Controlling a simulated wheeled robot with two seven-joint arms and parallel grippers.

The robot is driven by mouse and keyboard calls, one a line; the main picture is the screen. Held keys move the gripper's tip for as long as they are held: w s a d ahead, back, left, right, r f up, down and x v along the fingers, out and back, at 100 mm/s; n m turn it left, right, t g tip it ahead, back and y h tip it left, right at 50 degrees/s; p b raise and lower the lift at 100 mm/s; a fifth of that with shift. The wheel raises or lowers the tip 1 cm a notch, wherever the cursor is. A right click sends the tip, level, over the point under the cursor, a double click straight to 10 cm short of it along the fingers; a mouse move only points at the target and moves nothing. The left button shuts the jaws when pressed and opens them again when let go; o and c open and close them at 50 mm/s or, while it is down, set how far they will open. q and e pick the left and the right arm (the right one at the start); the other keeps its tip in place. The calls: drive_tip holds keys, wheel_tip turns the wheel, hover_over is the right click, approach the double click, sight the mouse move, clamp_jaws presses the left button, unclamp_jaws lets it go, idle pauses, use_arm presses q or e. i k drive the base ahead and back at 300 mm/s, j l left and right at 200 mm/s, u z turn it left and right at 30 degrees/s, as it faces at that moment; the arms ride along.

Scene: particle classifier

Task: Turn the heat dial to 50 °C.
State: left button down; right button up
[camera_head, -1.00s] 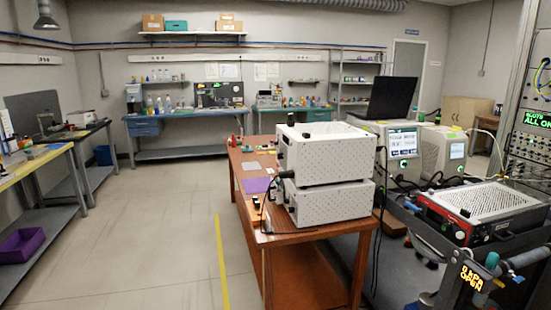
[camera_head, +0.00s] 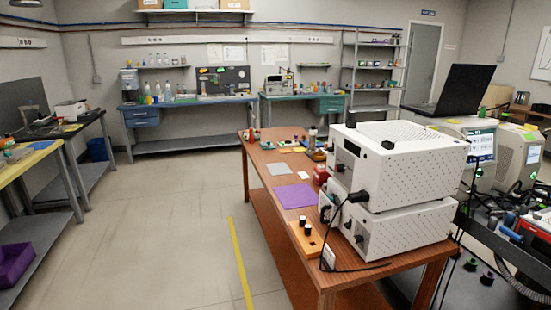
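I cannot make out which control is the heat dial. Two white perforated boxes are stacked on the wooden table, an upper box (camera_head: 415,160) and a lower box (camera_head: 405,228). Dark knobs or plugs show on their left-facing sides, too small to read. A cable hangs from the front of the stack. On the right, a white instrument with a lit screen (camera_head: 481,147) stands behind the boxes; its text is not legible. Neither of my grippers is in view.
The wooden table (camera_head: 262,160) carries a purple mat (camera_head: 297,195), an orange block with dark knobs (camera_head: 309,238) and small items. A black laptop (camera_head: 458,90) sits at the right. Open floor (camera_head: 170,220) lies left of the table, with a yellow line.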

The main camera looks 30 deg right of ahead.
sight(339, 168)
drive_tip(key=i+z, duration=0.1)
drive_tip(key=i, duration=0.6)
drive_tip(key=i+j+z, duration=0.1)
drive_tip(key=i, duration=0.6)
drive_tip(key=i+z, duration=0.4)
drive_tip(key=i+j+z, duration=0.2)
drive_tip(key=i+z, duration=0.15)
drive_tip(key=i+j+z, duration=0.2)
drive_tip(key=i+z, duration=0.2)
drive_tip(key=k, duration=0.05)
